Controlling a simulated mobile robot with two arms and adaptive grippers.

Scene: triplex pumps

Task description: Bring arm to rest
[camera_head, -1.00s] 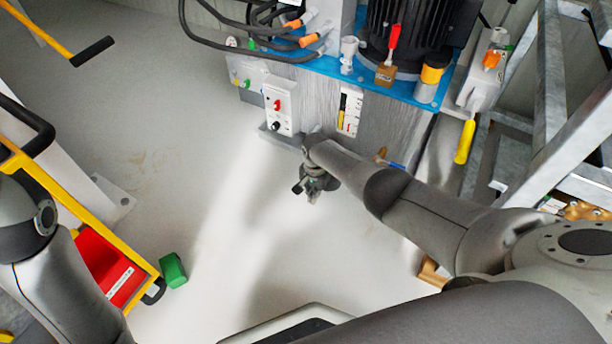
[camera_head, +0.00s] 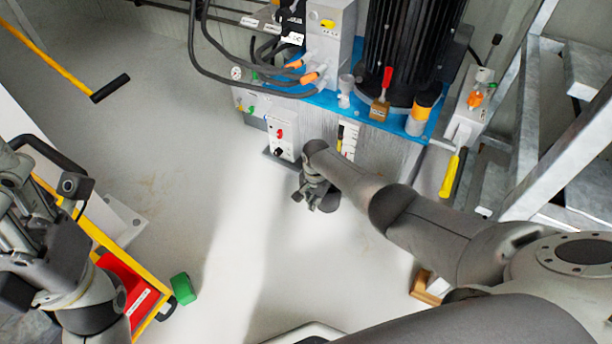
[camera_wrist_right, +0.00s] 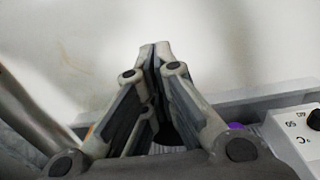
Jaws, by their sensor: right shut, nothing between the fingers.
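My right arm reaches in from the right in the head view. Its gripper (camera_head: 318,198) hangs above the pale floor, just in front of the grey pump base with the small white control box (camera_head: 283,135). In the right wrist view the fingers of this gripper (camera_wrist_right: 153,48) meet at their tips, with nothing held. My left arm stands at the left edge of the head view. Its wrist and gripper parts (camera_head: 30,215) are dark and crowded there, and the fingertips cannot be made out.
A black motor (camera_head: 405,50) stands on a blue plate (camera_head: 325,98) at the back. A yellow-framed cart (camera_head: 150,318) with a red panel is at lower left, beside a green block (camera_head: 183,289). A metal frame (camera_head: 535,120) stands at right. The middle floor is clear.

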